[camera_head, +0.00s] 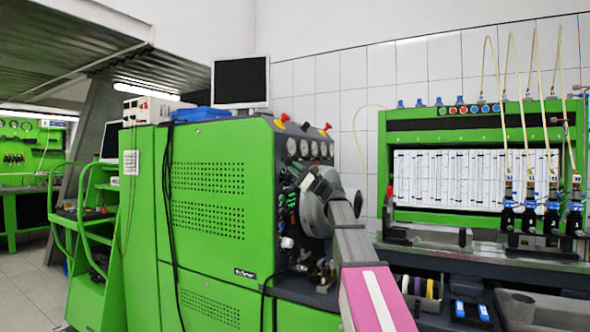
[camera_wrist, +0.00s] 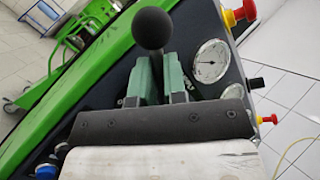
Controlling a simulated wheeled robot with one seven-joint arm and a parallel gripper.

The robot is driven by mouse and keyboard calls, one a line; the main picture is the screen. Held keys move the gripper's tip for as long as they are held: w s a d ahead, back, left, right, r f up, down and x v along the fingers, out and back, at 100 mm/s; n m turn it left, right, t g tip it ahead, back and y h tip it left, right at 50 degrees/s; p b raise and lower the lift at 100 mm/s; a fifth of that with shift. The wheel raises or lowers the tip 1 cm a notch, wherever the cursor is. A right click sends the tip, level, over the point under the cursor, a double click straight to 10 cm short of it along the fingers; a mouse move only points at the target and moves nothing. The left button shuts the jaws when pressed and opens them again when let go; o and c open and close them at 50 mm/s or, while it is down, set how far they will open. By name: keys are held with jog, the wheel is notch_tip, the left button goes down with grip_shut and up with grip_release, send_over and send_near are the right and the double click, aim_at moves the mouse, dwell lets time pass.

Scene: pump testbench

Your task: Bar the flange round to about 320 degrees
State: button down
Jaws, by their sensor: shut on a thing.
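My gripper (camera_wrist: 158,75) has two green fingers, shut on a black ball-ended handle (camera_wrist: 152,28). The ball stands out beyond the fingertips in the wrist view; the rest of the handle is hidden between the fingers. In the head view my arm reaches to the front of the green pump test bench (camera_head: 208,190), below its gauges. The flange itself cannot be made out clearly there, as my arm and wrist cover that spot. No angle marking can be read in either view.
A row of gauges (camera_head: 303,147) and red and yellow knobs sits along the bench's top edge; one gauge (camera_wrist: 210,61) is close to my fingers. Black cables (camera_head: 170,215) hang down the bench's side. A green rack with glass tubes (camera_head: 475,180) stands at the right.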

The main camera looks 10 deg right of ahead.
jog(key=shift+f, duration=0.1)
jog(key=shift+s+a+f+n+g, duration=0.15)
jog(key=shift+f+n+g, duration=0.1)
jog(key=shift+f, duration=0.15)
jog(key=shift+s+a+f+n+g, duration=0.1)
jog(key=shift+s+f+n+g, duration=0.1)
jog(key=shift+f+n, duration=0.15)
jog(key=shift+s+a+f+n+g, duration=0.1)
jog(key=shift+s+f+n+g, duration=0.1)
jog(key=shift+f, duration=0.25)
jog(key=shift+s+a+f+n+g+y, duration=0.2)
jog(key=shift+f+n+g, duration=0.15)
jog(key=shift+f, duration=0.3)
jog(key=shift+s+a+f+n+g+y, duration=0.1)
jog(key=shift+s+f+n+g, duration=0.2)
jog(key=shift+f, duration=0.35)
jog(key=shift+w+f, duration=0.1)
jog(key=shift+f+n, duration=0.15)
jog(key=shift+n, duration=0.1)
jog(key=shift+s+a, duration=0.15)
jog(key=shift+s, duration=0.05)
jog(key=s+a+r, duration=0.2)
jog(key=s+a, duration=0.1)
jog(key=s, duration=0.1)
jog(key=shift+s+a, duration=0.2)
jog(key=shift+s, duration=0.15)
dwell(0.8)
